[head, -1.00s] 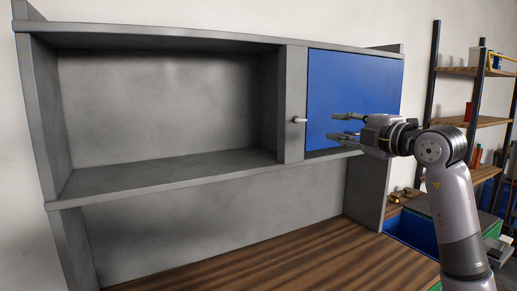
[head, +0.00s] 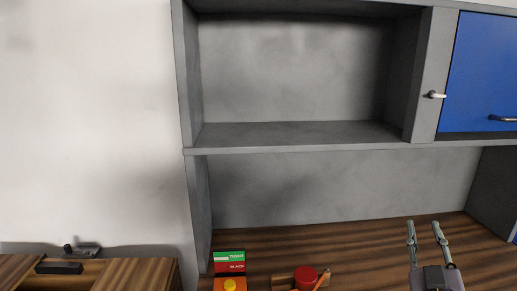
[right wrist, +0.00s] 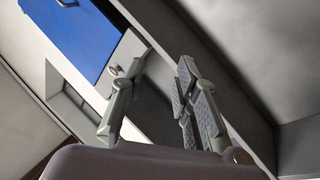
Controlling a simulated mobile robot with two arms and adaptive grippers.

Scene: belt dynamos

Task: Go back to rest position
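My right gripper (head: 426,230) is at the lower right of the head view, above the wooden worktop and below the shelf. Its two fingers point away from me, stand apart and hold nothing. In the right wrist view the fingers (right wrist: 155,90) are also apart with nothing between them. My left gripper is in neither view.
A grey shelf unit (head: 300,149) stands over the wooden worktop (head: 370,245). Its blue door (head: 485,75) is shut at upper right. A green and red box (head: 230,262) and a red round item (head: 305,276) lie at the worktop's front. A second wooden surface (head: 135,275) is at lower left.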

